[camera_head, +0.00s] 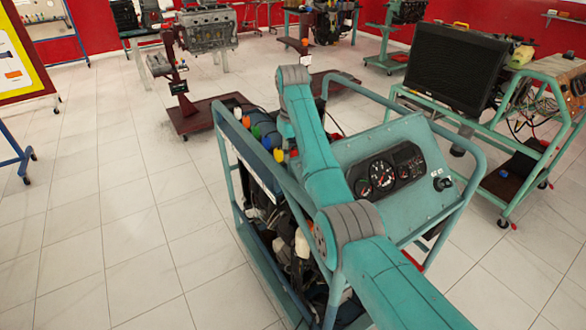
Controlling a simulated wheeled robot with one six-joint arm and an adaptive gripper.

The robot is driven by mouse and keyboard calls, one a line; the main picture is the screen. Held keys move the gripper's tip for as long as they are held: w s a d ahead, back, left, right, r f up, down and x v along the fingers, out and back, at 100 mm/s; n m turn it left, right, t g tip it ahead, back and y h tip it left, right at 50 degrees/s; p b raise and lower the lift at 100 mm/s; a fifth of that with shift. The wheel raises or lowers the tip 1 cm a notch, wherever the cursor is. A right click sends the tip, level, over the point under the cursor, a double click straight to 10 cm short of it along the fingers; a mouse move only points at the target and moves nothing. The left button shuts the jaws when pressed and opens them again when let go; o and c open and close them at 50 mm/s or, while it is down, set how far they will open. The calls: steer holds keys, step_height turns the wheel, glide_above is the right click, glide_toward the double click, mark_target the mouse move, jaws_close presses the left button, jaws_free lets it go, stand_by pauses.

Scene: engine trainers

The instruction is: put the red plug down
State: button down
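A teal engine trainer stand (238,205) stands in the middle, with a row of small coloured plugs along its top left edge. A small red-orange piece (293,152), which looks like the red plug, shows at the near end of the row, right beside my arm's teal link. I cannot tell whether it is held or resting. My arm (322,165) reaches over the stand from the lower right and folds down at its far joint. My gripper's fingers are not clearly visible; the arm link and dark parts around the row cover that spot.
The row also has a white plug (238,113), an orange one (247,122), a blue one (266,143) and a yellow one (278,155). The gauge panel (385,172) is right of my arm. A cart with a black screen (455,68) stands behind right. Tiled floor (110,220) is clear at left.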

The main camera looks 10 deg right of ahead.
steer(key=shift+r, duration=0.45)
